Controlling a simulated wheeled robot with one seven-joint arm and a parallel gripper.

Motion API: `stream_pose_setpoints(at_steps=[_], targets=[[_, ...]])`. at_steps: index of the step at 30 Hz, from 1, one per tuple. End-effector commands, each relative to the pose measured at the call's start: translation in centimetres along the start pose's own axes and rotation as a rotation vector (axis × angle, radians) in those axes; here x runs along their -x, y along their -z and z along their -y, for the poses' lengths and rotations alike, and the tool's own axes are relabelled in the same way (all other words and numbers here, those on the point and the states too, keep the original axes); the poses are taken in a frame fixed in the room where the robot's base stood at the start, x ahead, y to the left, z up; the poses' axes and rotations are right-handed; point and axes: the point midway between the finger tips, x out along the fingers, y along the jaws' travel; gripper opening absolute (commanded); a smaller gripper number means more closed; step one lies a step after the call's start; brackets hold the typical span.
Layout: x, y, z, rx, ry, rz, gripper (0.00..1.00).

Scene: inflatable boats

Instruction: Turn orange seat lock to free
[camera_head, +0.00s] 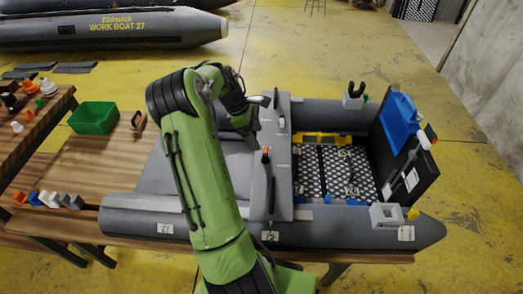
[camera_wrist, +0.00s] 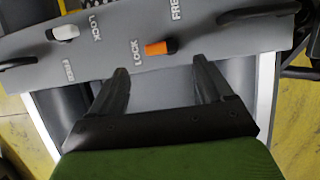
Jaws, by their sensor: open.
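The orange seat lock (camera_wrist: 160,47) is a short knob on the grey seat board (camera_wrist: 190,40) in the wrist view. It lies roughly across the picture, with LOCK printed to its left and FREE above and to its right. In the head view the orange lock (camera_head: 265,154) stands on the near part of the seat board (camera_head: 285,180). My gripper (camera_wrist: 158,65) is open and empty. Its two fingertips lie just below the orange lock in the wrist picture, one to each side, and seem apart from it. In the head view my gripper's fingers are hard to make out.
A white lock (camera_wrist: 65,32) sits left on the same board, with its own LOCK and FREE labels. Dark handles (camera_wrist: 262,14) rise from the board. The grey boat (camera_head: 330,225) rests on a wooden table; a green bin (camera_head: 93,118) stands left.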

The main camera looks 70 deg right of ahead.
Motion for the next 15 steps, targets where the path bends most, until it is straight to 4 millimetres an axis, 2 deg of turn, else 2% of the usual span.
stream_pose_setpoints(at_steps=[1,3,7,10,15], targets=[[-1.6,0.1,0.1,-0.001,0.004,0.001,0.8],[-3.4,0.1,0.1,-0.002,0.004,0.0,0.8],[-5.9,0.1,0.1,-0.001,0.003,0.001,0.8],[-7.0,0.1,0.0,0.0,0.001,0.0,0.8],[-7.5,0.1,0.0,0.0,-0.001,-0.001,0.8]])
